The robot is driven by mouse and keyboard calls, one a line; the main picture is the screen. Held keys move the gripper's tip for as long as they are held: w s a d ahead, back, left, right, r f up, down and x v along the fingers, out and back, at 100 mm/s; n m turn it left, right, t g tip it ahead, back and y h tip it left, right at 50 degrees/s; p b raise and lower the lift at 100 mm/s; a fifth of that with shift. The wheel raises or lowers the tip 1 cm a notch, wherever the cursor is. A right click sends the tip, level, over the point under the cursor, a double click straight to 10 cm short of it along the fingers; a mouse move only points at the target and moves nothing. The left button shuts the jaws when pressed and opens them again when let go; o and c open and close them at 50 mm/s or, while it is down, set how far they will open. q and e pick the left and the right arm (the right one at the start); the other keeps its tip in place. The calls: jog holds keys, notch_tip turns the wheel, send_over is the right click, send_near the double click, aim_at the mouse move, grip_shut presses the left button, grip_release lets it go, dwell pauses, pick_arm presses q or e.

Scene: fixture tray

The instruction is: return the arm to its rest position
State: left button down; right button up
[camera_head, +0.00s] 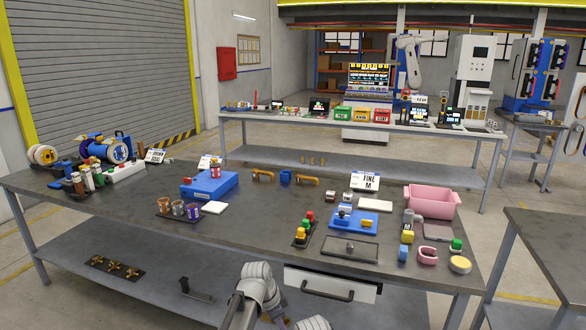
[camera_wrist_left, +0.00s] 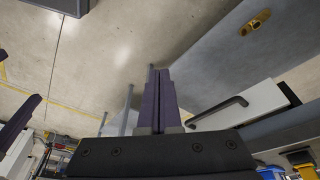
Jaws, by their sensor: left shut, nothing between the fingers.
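My left gripper (camera_wrist_left: 158,98) is shut with its dark fingers together and nothing between them in the left wrist view. It is below the tabletop level, in front of the workbench, clear of the drawer. In the head view my pale left arm (camera_head: 262,288) is at the bottom centre, bent downward; its fingers are mostly hidden or cut off by the frame edge. A dark finger of what looks like my right gripper (camera_wrist_left: 19,122) shows at the left edge of the left wrist view, too partial to tell its opening.
Another table (camera_head: 550,245) stands at right. Open floor lies in front.

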pick_arm(q)
jog(key=s+a+r+n+y+p, duration=0.1)
jog(key=s+n, duration=0.3)
jog(key=s, duration=0.5)
jog(key=s+a+r+n+g+y+p, duration=0.1)
jog(key=s+r+n+y+p, duration=0.1)
jog(key=s, duration=0.8)
jog(key=n+y, duration=0.1)
jog(key=n, duration=0.1)
jog(key=shift+s+a+n, duration=0.15)
jog(key=shift+a+n, duration=0.2)
jog(key=shift+n, duration=0.05)
